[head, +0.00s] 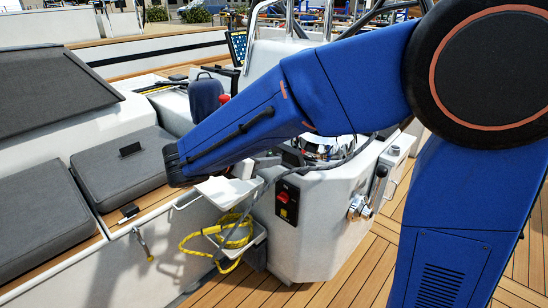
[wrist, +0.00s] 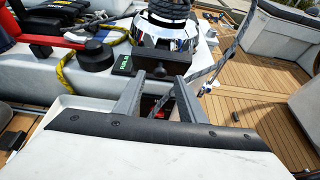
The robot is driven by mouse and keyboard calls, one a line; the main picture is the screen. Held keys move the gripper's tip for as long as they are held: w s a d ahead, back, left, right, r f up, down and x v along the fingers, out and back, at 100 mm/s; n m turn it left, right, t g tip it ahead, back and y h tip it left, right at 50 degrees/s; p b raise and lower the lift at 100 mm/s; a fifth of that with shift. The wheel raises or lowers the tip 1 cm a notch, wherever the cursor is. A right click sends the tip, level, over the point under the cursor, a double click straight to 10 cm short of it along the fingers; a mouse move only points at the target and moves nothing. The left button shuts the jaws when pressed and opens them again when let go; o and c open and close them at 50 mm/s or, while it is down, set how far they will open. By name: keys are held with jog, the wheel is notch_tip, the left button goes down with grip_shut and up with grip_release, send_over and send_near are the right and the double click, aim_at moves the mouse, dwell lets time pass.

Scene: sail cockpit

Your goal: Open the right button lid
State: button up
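My gripper (wrist: 158,88) shows in the wrist view with its two grey fingers spread apart and nothing held between them. Just beyond the fingertips is a dark panel (wrist: 124,69) with green lettering and a small round dark knob on its right part. A round black cap (wrist: 97,56) sits to the left of that panel, beside a red handle. I cannot tell for sure which of these is the right button lid. In the head view my arm reaches over the side of the white console, and its blue links hide much of the area around my gripper.
A chrome winch (wrist: 167,33) stands behind the panel, with a grey rope running down to its right. The white console (head: 325,215) carries a black switch panel with a red knob (head: 284,197). A yellow rope (head: 232,232) hangs below. Grey cushions lie at left.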

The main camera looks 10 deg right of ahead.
aim_at(284, 157)
jog(key=shift+x, duration=1.95)
